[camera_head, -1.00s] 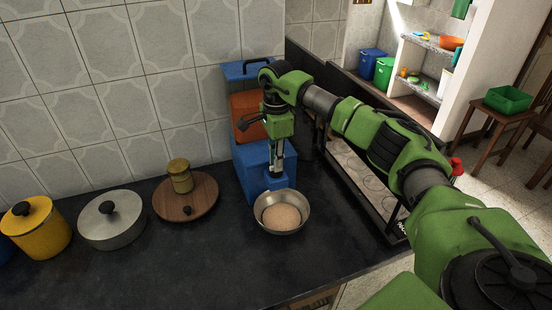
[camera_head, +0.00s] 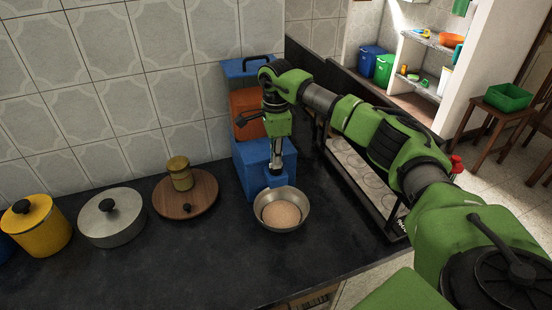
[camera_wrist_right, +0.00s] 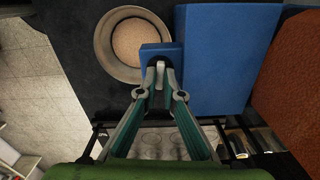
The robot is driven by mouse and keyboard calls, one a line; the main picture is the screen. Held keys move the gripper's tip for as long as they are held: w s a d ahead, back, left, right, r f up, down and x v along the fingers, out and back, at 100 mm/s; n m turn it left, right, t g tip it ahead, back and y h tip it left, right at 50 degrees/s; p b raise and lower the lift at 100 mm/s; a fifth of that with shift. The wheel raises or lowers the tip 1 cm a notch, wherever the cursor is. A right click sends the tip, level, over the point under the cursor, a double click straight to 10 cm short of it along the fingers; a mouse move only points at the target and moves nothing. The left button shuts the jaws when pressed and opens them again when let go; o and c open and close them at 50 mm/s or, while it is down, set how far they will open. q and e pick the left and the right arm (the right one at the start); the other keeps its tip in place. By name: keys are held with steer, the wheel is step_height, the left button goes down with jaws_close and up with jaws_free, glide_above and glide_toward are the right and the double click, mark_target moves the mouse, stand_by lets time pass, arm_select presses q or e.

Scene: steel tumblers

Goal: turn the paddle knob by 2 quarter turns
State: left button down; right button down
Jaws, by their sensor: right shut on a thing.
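The paddle knob is a small blue block (camera_wrist_right: 160,50) on the front of a blue dispenser (camera_wrist_right: 225,60), in the right wrist view. My right gripper (camera_wrist_right: 160,70) is shut on this paddle knob, its two fingers coming together at the block. In the head view the right gripper (camera_head: 275,168) reaches down in front of the blue dispenser (camera_head: 251,172) with its orange upper part (camera_head: 246,104). The fingers partly hide the knob there. My left gripper is not in view.
A steel bowl (camera_head: 258,214) with tan grain stands below the knob. The front counter is clear.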

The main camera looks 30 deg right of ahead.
steer(key=m, duration=0.4)
steer(key=shift+r, duration=0.1)
steer(key=m, duration=0.4)
steer(key=shift+m, duration=0.4)
steer(key=m, duration=0.3)
steer(key=shift+m+p, duration=0.3)
steer(key=shift+p, duration=0.05)
steer(key=shift+m, duration=1.9)
steer(key=shift+w, duration=0.1)
steer(key=c, duration=2.4)
jaws_free()
steer(key=shift+c, duration=0.2)
step_height(320, 180, up, 12)
